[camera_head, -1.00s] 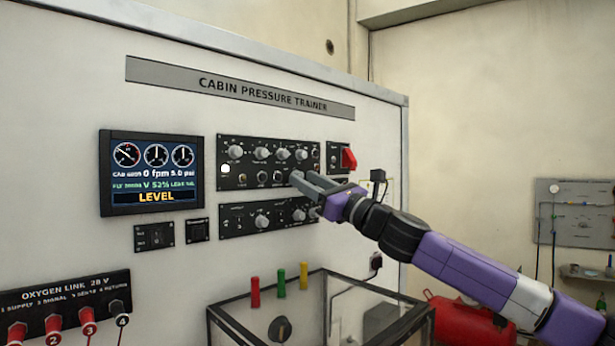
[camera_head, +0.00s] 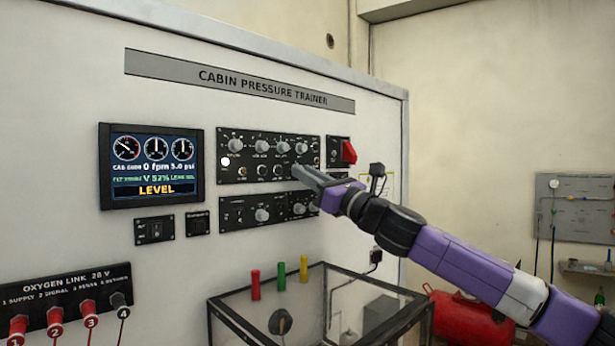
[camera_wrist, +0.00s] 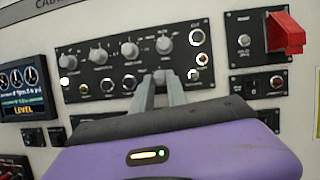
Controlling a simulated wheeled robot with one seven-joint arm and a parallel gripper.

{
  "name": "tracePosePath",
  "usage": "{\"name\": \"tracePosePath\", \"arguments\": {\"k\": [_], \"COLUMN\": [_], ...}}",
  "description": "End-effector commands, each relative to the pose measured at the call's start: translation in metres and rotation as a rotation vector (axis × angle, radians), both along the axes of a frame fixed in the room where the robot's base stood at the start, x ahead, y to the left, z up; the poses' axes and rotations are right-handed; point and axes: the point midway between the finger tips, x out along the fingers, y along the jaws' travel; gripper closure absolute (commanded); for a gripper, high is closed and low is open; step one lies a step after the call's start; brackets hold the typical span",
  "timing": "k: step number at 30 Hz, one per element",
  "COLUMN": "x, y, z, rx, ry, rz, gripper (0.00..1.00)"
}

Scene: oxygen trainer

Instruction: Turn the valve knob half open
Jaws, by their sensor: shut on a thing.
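My gripper (camera_head: 299,171) reaches the lower right part of the upper black control panel (camera_head: 225,181) in the head view. In the wrist view its two grey fingers (camera_wrist: 160,78) point at the panel and close on a small knob in the lower row, which I take for the valve knob. The fingertips hide most of that knob, and I cannot read its label or pointer. The display (camera_head: 151,168) on the left shows three dials, "V 52%" and "LEVEL" in yellow.
Larger grey knobs (camera_wrist: 129,49) line the row just above my fingers. A red guarded switch (camera_head: 349,152) sticks out at right. A second knob panel (camera_head: 235,220) lies close below. A framed clear box (camera_head: 230,313) with coloured posts stands lower down.

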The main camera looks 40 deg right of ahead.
Motion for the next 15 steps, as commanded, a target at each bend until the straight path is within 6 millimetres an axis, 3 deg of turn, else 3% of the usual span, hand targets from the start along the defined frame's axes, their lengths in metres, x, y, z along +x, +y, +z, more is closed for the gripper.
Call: {"name": "tracePosePath", "arguments": {"k": [15], "x": [-0.0003], "y": [0.0062], "z": [0.0011], "rx": [0.430], "ry": [0.014], "rz": [0.003], "gripper": [1.00]}}
